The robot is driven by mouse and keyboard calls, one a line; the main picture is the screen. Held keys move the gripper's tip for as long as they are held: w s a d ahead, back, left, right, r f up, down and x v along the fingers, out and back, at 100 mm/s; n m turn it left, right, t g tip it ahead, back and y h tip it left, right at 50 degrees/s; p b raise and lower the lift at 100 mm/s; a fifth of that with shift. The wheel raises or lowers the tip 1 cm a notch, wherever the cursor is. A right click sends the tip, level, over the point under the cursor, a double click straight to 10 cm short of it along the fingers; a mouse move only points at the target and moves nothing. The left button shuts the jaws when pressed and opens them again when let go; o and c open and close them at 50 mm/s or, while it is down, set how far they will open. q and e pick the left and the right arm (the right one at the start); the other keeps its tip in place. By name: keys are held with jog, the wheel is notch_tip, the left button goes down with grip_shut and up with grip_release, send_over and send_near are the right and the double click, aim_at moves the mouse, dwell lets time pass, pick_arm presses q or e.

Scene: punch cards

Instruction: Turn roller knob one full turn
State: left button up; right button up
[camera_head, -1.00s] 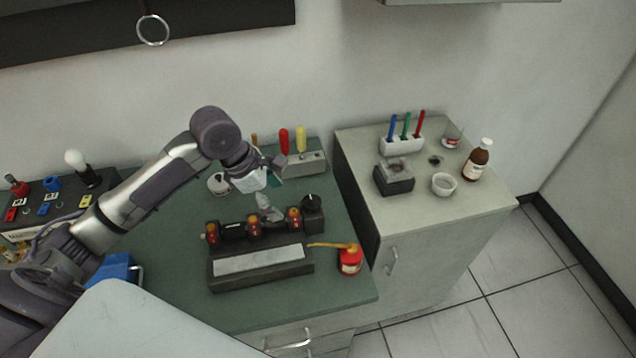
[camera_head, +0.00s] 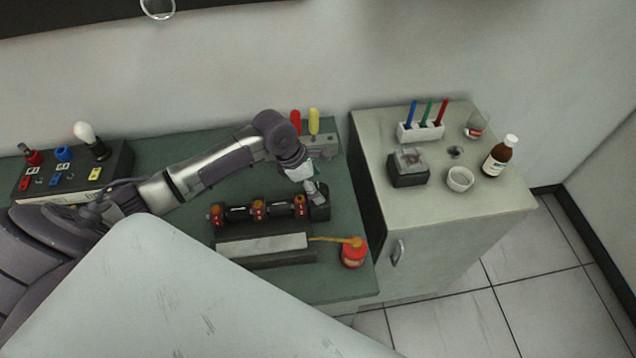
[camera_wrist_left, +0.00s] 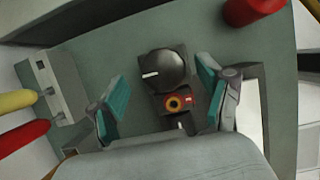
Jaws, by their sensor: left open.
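The roller knob (camera_wrist_left: 165,68) is a round black knob with a white mark on its left side, in the left wrist view. It tops a dark block (camera_head: 321,209) at the right end of the roller machine (camera_head: 262,254) in the head view. My left gripper (camera_head: 316,190) is above the knob and hides most of it there. In the wrist view its two teal-padded fingers are spread, one on each side of the knob, with gaps visible. The gripper is open and holds nothing. My right gripper is not in view.
A red oil can (camera_head: 353,253) with a yellow spout stands just right of the machine. Behind is a rack (camera_head: 321,146) with red and yellow handles. A switch panel (camera_head: 118,168) is at left. A pale cabinet (camera_head: 430,215) with pens, bowl and bottle stands right.

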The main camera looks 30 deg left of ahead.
pick_arm(q)
jog(key=shift+d+f, duration=0.2)
jog(key=shift+f, duration=0.5)
jog(key=shift+c, duration=0.3)
jog(key=c, duration=1.1)
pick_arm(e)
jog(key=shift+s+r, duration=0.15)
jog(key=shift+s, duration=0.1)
